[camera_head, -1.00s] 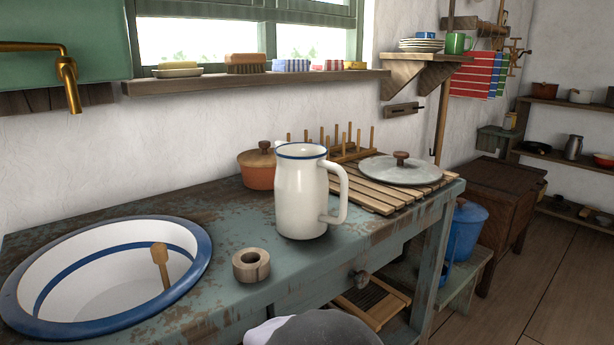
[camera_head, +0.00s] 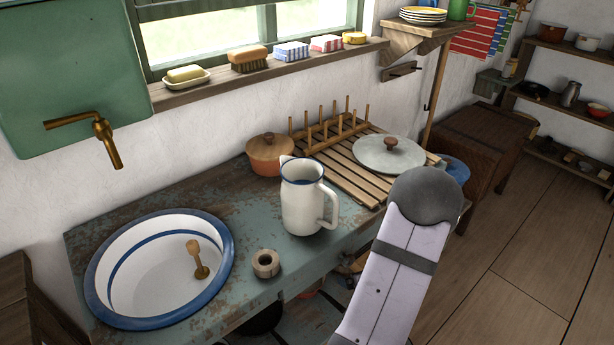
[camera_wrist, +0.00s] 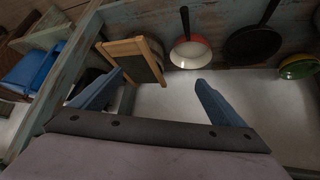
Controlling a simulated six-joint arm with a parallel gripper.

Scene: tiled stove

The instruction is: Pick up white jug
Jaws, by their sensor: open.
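The white jug (camera_head: 301,205) with a blue rim stands upright on the worn green counter (camera_head: 225,190) in the head view. Its handle points right. My arm rises in front of the counter to the right of the jug, and the gripper end is hidden in the head view. In the wrist view my gripper (camera_wrist: 150,90) shows two blue fingers spread apart with nothing between them. It faces the space under the counter, and the jug is not in that view.
A round basin (camera_head: 160,270) is sunk in the counter's left part. A slatted rack (camera_head: 345,170) bears a lid (camera_head: 389,155). Pans (camera_wrist: 190,50) hang below the counter.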

